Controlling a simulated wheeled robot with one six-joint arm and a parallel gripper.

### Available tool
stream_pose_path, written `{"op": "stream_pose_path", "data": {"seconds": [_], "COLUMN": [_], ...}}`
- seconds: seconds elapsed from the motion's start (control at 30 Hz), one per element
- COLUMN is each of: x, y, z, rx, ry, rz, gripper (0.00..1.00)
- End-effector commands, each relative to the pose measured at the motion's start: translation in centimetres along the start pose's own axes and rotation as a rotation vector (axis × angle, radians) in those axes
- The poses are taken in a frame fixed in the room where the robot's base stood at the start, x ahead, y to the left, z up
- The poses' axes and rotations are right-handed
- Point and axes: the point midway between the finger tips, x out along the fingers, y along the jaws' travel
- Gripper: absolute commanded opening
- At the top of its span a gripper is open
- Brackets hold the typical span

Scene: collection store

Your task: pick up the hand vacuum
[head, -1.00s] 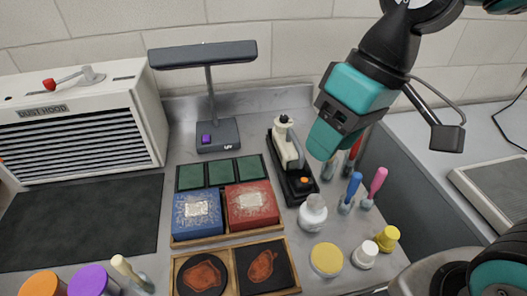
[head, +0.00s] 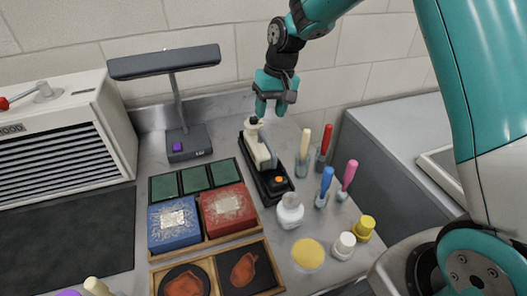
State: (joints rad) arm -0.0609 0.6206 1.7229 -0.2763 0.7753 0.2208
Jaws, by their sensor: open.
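The hand vacuum (head: 258,150) is cream-coloured with a dark knob at its far end and a grey part at its near end. It rests on a black base (head: 277,194) with an orange button, right of the boxes. My gripper (head: 269,111) points down with open, empty jaws, just above or behind the vacuum's far end. I cannot tell the exact gap between them.
A dark lamp (head: 187,143) stands left of the vacuum. Blue (head: 173,225) and red (head: 228,211) boxes sit close on its left. Several upright brushes, including a red-handled one (head: 325,140), and a white bottle (head: 290,211) stand on its right and near side.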

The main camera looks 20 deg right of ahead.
Motion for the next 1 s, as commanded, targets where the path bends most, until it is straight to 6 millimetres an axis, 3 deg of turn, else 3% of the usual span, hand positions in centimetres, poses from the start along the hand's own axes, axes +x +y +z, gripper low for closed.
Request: {"op": "stream_pose_path", "data": {"seconds": [0.1, 0.37, 0.7, 0.97, 1.0], "x": [2.0, 4.0, 8.4, 8.8, 8.8], "y": [-0.1, -0.1, -0.1, -0.1, -0.1], "z": [0.0, -0.1, -0.5, -0.5, -0.5], "rx": [-0.001, -0.002, -0.003, -0.003, -0.002], "ry": [-0.003, -0.001, -0.001, 0.002, 0.002], "rz": [0.001, 0.0, 0.0, 0.0, 0.0], "gripper": [0.46, 0.46, 0.46, 0.46, 0.39]}}
